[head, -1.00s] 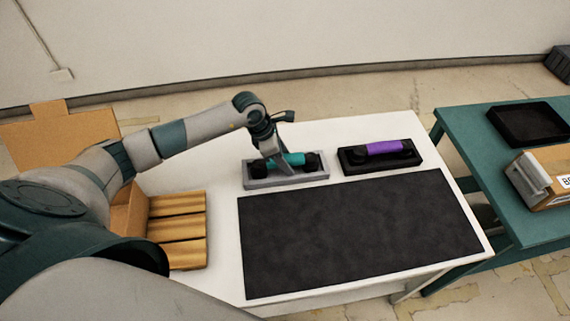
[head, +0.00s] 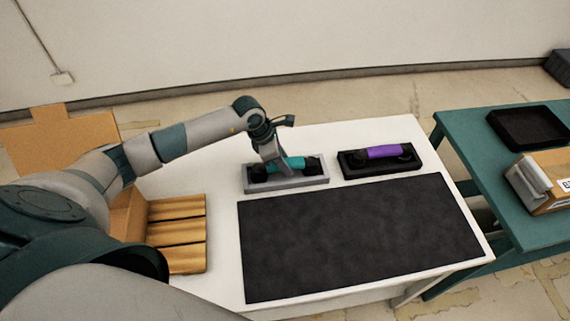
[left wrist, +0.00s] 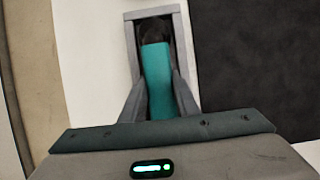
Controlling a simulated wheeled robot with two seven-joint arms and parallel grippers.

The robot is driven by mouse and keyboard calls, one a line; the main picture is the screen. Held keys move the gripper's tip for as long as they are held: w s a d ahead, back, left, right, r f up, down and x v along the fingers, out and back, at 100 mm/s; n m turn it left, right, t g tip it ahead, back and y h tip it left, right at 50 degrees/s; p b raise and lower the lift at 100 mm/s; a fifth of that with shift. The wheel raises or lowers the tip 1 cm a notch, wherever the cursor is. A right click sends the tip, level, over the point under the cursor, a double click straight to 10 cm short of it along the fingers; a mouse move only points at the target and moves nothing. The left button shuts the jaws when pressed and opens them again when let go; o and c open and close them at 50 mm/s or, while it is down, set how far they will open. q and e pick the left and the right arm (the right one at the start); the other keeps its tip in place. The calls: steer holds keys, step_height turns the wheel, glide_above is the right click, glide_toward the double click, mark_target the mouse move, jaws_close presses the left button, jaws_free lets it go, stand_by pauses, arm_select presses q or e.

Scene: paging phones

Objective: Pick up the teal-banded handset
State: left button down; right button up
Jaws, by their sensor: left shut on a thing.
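The teal-banded handset (head: 296,163) lies in a grey cradle (head: 290,185) on the white table. It has black ends, and its teal grip also shows in the left wrist view (left wrist: 157,75). My left gripper (head: 279,164) reaches down from above and is shut on the teal grip. In the left wrist view its two fingers (left wrist: 158,103) stand on either side of the grip. The near end of the handset is hidden behind the gripper body there. I cannot see clear space between the handset and the cradle. My right gripper is not in view.
A purple-banded handset (head: 383,152) sits in a black cradle (head: 382,171) to the right. A dark mat (head: 360,238) covers the table's front. A slotted wooden tray (head: 178,234) is at left. A teal table (head: 480,160) holds a black tray (head: 528,127) and a box (head: 550,180).

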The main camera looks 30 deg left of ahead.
arm_select(q)
steer(key=shift+r+p, duration=0.35)
steer(key=shift+p, duration=0.05)
steer(key=r+b, duration=0.1)
steer(key=r, duration=0.1)
steer(key=d+r+b, duration=0.1)
steer(key=r+b, duration=0.1)
steer(key=shift+d+r, duration=0.1)
steer(key=d+r+b, duration=0.4)
steer(key=d+r, duration=0.2)
steer(key=d, duration=0.4)
steer(key=shift+d+r, duration=0.25)
steer(key=shift+r, duration=0.05)
steer(key=shift+s, duration=0.15)
